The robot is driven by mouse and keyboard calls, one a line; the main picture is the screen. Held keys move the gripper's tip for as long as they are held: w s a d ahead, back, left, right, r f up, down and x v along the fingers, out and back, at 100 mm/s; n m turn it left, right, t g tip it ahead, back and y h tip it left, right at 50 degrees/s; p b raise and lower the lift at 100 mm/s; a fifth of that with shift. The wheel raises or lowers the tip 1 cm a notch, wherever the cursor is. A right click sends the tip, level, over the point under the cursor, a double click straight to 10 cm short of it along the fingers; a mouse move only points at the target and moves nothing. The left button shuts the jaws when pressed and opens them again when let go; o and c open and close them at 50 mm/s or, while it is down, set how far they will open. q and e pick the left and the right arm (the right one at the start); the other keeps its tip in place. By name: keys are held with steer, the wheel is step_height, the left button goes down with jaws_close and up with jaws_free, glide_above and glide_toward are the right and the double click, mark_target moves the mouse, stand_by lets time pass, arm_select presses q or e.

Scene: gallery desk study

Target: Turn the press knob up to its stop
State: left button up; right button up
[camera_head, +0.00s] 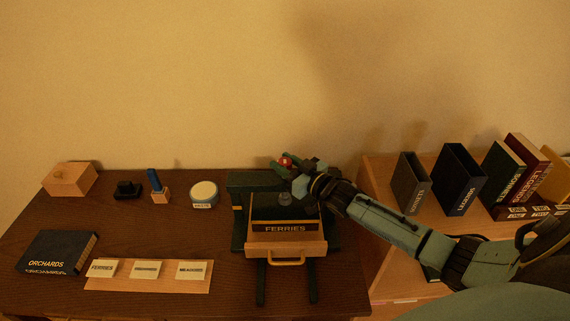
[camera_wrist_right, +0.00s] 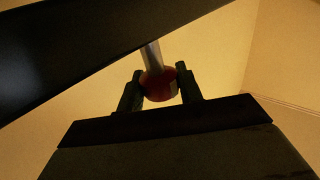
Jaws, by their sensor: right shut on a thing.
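The press (camera_head: 250,182) is a dark green frame at the back right of the desk. Its round red knob (camera_head: 286,161) sits at the top right of it. In the right wrist view the red knob (camera_wrist_right: 159,86) is on the end of a pale metal rod (camera_wrist_right: 152,55). My right gripper (camera_head: 282,163) reaches over the press from the right and is shut on the knob. Its two dark fingers (camera_wrist_right: 160,88) lie on either side of the knob. The gripper and wrist hide part of the press. My left gripper is not in view.
A wooden tray labelled FERRIES (camera_head: 286,248) with a handle is at the press's front. A shelf (camera_head: 380,180) with upright books stands right. An ORCHARDS book (camera_head: 57,251), a card strip (camera_head: 150,283), a round tin (camera_head: 204,192), a stamp (camera_head: 158,187) and a wooden box (camera_head: 70,178) lie left.

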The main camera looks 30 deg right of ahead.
steer(key=o, duration=1)
steer(key=shift+c, duration=0.2)
steer(key=v, duration=1.3)
steer(key=shift+s, duration=0.2)
